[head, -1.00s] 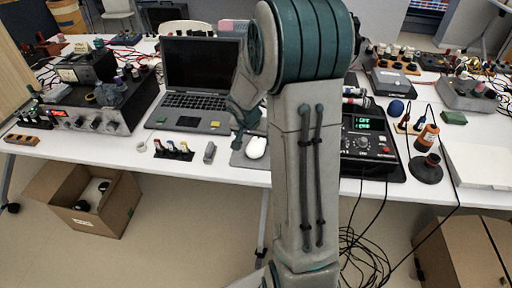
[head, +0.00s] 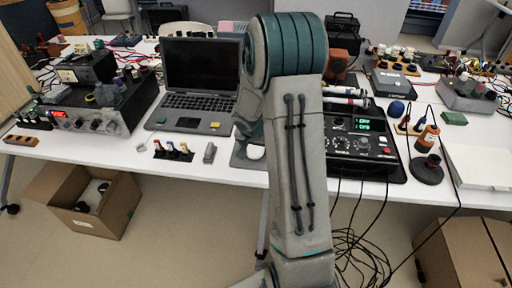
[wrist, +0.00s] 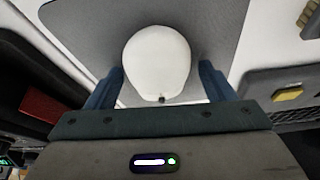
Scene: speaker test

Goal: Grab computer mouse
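The white computer mouse (head: 256,153) lies on a grey mouse pad (head: 240,160) near the table's front edge, partly hidden behind my arm in the head view. In the wrist view the mouse (wrist: 157,62) shows between the two blue fingers of my gripper (wrist: 160,80). The fingers are spread, one on each side of it, with a narrow gap at the right finger. Whether the left finger touches it is hard to tell. In the head view my gripper is mostly hidden by my own arm.
An open laptop (head: 200,75) stands left of the pad. A black instrument with green digits (head: 362,145) stands right of it. A small grey block (head: 209,153) and colored clips (head: 172,150) lie left along the front edge. Cables hang below the table.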

